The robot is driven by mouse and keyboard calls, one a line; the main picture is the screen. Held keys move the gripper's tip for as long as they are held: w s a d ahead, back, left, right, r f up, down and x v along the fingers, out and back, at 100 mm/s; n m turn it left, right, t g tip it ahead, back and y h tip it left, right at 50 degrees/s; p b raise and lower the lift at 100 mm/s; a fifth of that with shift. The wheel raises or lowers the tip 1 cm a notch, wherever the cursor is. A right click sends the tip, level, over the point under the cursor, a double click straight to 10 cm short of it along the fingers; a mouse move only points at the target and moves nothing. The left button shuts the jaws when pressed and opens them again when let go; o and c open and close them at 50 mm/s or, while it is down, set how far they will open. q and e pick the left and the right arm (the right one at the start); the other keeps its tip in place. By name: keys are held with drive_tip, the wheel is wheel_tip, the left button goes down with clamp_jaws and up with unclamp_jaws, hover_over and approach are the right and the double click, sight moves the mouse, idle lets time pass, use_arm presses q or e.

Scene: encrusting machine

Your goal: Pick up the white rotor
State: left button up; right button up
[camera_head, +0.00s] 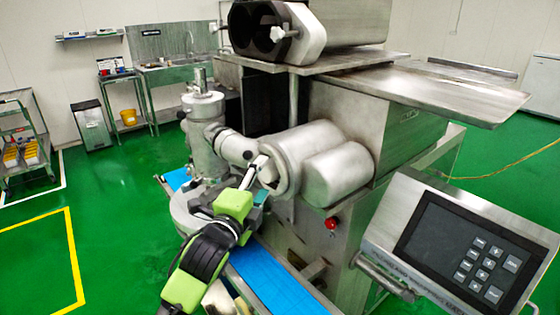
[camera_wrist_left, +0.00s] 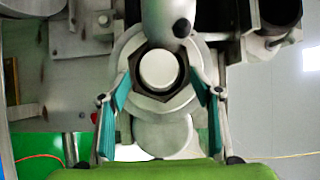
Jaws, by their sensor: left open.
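In the left wrist view a white round piece (camera_wrist_left: 157,69), which looks like the white rotor, sits inside a dark hexagonal ring (camera_wrist_left: 178,91) on the grey machine. My left gripper (camera_wrist_left: 161,92) is open, with its teal finger pads on either side of the ring and a gap visible on both sides. In the head view my left gripper (camera_head: 264,172) is at the end of a metal cylinder (camera_head: 303,146), and its fingers and wrist hide the white piece there. My right gripper is not in view.
The steel machine body (camera_head: 380,135) stands behind the cylinder. A control panel (camera_head: 465,250) is at the right. A blue conveyor belt (camera_head: 270,280) runs below my arm. A vertical metal column (camera_head: 204,135) stands close on the left. Open green floor lies further left.

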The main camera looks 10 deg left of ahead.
use_arm(q)
drive_tip(key=shift+w+d, duration=0.15)
drive_tip(key=shift+w, duration=0.95)
drive_tip(key=c, duration=1.5)
drive_tip(key=shift+r+b, duration=0.3)
drive_tip(key=shift+b, duration=0.1)
drive_tip(key=s+a+b, duration=0.4)
drive_tip(key=s+a, duration=0.7)
drive_tip(key=s, duration=0.3)
drive_tip(key=shift+s+b, duration=0.15)
drive_tip(key=shift+b, duration=0.2)
